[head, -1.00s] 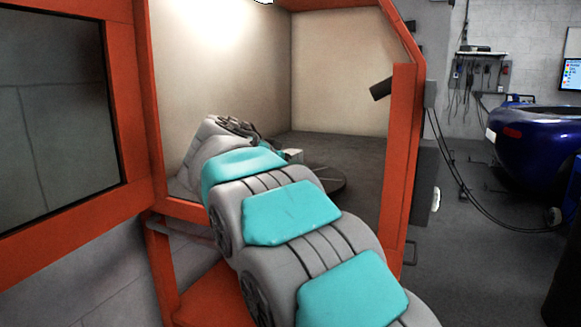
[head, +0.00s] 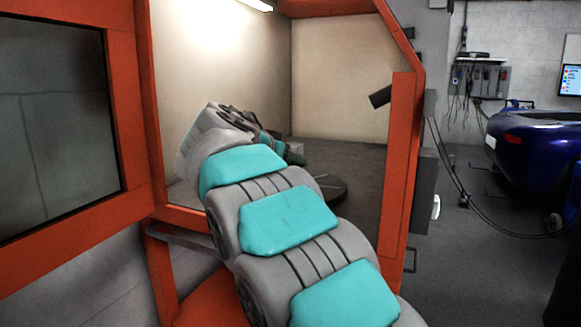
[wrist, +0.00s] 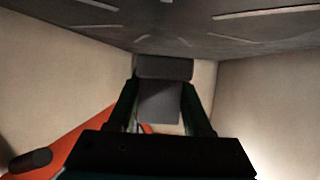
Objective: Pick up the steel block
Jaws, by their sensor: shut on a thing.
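The steel block (wrist: 160,102) is a grey, box-shaped piece in the middle of the wrist view, between the two dark fingers. My gripper (wrist: 164,84) is shut on it, with one finger along each side. In the head view, my gripper (head: 293,154) is a small dark shape inside the orange-framed cell, mostly hidden behind my arm. I cannot make out the block clearly in that view.
My arm passes through the opening of the orange frame (head: 397,165). A dark round plate (head: 333,188) lies on the cell floor below my gripper. Pale walls (head: 340,75) enclose the cell. A blue car (head: 535,150) stands outside at right.

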